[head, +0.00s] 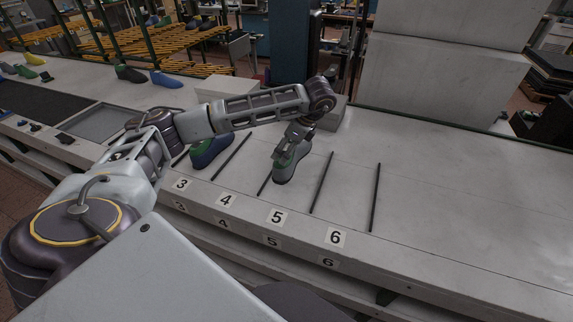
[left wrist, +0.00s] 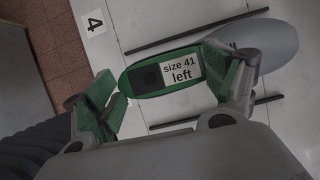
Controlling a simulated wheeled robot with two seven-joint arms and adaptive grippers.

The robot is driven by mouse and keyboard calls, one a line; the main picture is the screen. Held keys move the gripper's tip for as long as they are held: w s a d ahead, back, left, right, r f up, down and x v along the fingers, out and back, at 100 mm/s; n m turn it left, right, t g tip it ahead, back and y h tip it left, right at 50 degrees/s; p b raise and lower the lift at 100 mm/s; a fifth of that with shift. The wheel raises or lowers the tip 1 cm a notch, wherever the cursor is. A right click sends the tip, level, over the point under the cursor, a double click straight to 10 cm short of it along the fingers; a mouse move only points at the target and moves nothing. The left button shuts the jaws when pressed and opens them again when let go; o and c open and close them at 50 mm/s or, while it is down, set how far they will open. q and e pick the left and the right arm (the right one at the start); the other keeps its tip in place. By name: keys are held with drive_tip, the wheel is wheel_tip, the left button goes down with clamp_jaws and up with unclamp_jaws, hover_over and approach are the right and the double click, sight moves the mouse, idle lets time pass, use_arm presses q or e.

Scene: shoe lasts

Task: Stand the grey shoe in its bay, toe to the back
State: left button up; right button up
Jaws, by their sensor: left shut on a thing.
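The grey shoe (head: 286,172) has a green top and is at the bay behind the label 5 (head: 277,217), between two black divider rods. In the left wrist view its green top (left wrist: 143,79) bears a white label, "size 41 left", and its grey toe (left wrist: 272,42) points away from the bench's front edge. My left gripper (head: 291,148) is above it and shut on it, with a finger on each side in the left wrist view. The shoe looks upright. I cannot tell whether its sole touches the bench. My right gripper is not in view.
Divider rods (head: 321,183) and (head: 375,197) bound the bay at label 6 (head: 335,238), which is empty. The white bench (head: 460,210) is clear to the right.

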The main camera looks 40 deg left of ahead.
use_arm(q)
drive_tip(key=shift+f, duration=1.25)
drive_tip(key=shift+f+b, duration=0.1)
drive_tip(key=shift+b, duration=0.2)
drive_tip(key=shift+f, duration=2)
drive_tip(key=o, duration=1.9)
